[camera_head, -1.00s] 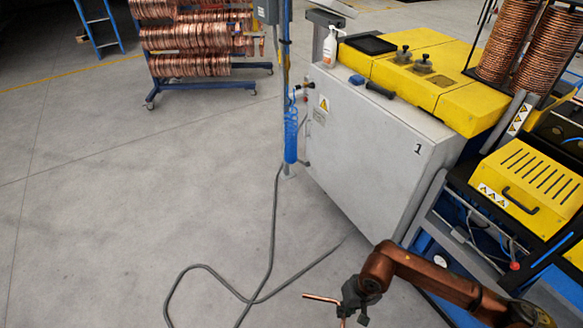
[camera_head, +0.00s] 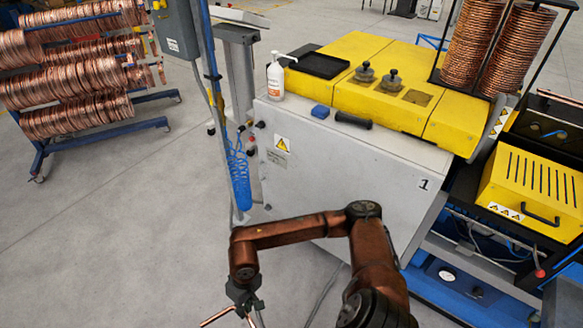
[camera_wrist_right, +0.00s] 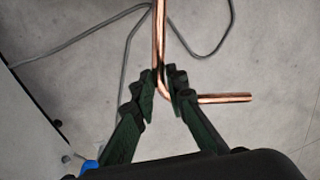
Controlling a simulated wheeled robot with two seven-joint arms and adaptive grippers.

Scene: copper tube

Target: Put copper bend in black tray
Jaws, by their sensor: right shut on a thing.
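My right gripper (camera_head: 245,304) is low in the head view, in front of the grey cabinet, and shut on the copper bend (camera_head: 217,317). In the right wrist view the copper bend (camera_wrist_right: 226,98) passes between the fingertips of the right gripper (camera_wrist_right: 166,92). One leg runs up out of the picture and a short leg points right. The black tray (camera_head: 319,63) lies on the yellow top of the machine, beside a white bottle. The right gripper is well below the tray and apart from it. My left gripper is not in view.
On the machine stand the white pump bottle (camera_head: 275,78), a blue block (camera_head: 320,111), a black handle (camera_head: 353,120) and two dark knobs (camera_head: 391,80). A blue coiled hose (camera_head: 238,172) hangs on a post. A copper coil rack (camera_head: 75,90) stands left.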

